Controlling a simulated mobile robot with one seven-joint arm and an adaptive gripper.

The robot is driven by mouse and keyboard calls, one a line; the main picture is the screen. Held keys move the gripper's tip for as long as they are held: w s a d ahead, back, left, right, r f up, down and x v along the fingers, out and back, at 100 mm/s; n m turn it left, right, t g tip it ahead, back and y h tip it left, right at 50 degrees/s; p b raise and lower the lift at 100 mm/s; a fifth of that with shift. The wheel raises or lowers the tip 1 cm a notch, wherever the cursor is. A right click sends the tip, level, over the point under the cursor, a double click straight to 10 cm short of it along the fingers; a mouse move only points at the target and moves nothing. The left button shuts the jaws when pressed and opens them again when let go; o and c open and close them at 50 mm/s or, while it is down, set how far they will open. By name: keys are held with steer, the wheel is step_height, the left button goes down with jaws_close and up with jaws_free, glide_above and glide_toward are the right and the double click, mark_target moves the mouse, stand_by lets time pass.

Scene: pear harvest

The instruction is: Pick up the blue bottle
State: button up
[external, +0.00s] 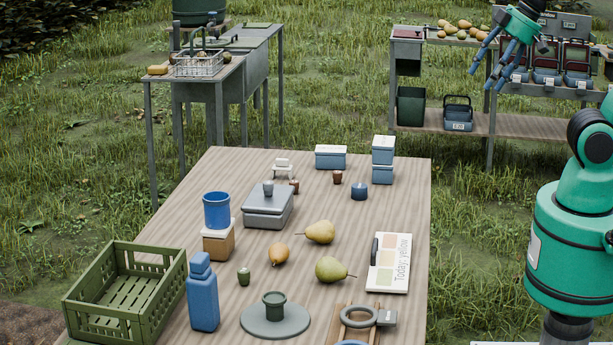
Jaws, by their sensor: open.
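The blue bottle (202,297) stands upright near the front left of the wooden table, just right of the green crate. Its cap is a similar blue. My gripper (497,62) is at the upper right of the external view, with its blue fingers spread, open and empty. It hangs high up in front of the far shelves, well away from the bottle. Part of my green arm shows at the right edge.
The green slatted crate (160,290) stands close left of the bottle. A blue cup (217,209) on a box stands behind. Pears (331,269) and a card (389,263) lie further right.

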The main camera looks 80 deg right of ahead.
steer(key=o, duration=0.6)
steer(key=w+a+f+m+g+y+p, duration=0.1)
steer(key=w+a+m+g+y, duration=0.15)
steer(key=w+a, duration=0.6)
steer(key=w+a+f+m+g+y+p, duration=0.1)
steer(key=w+a+m+y+p, duration=0.2)
steer(key=w, duration=1.1)
steer(key=w+a+f+m+g+y, duration=0.1)
steer(key=w+a+f+m+y, duration=0.15)
steer(key=w+a, duration=0.7)
steer(key=w+a+f+m+g+y+p, duration=0.1)
steer(key=w+a+f+m, duration=0.2)
steer(key=w+f, duration=0.45)
steer(key=w+a+f+m+y+p, duration=0.1)
steer(key=w+a+f+m+y, duration=0.3)
steer(key=w, duration=0.6)
steer(key=w+a+f+m, duration=0.1)
steer(key=w+f, duration=0.1)
steer(key=f, duration=0.4)
steer(key=w+a+f+m+p, duration=0.1)
steer(key=w+f, duration=0.2)
steer(key=f, duration=0.3)
steer(key=w+a+f+m+t+p, duration=0.1)
steer(key=w+f+m, duration=0.1)
steer(key=f, duration=0.5)
steer(key=shift+w+a+f+y, duration=0.1)
steer(key=shift+w+a+y, duration=0.2)
steer(key=shift+w, duration=0.4)
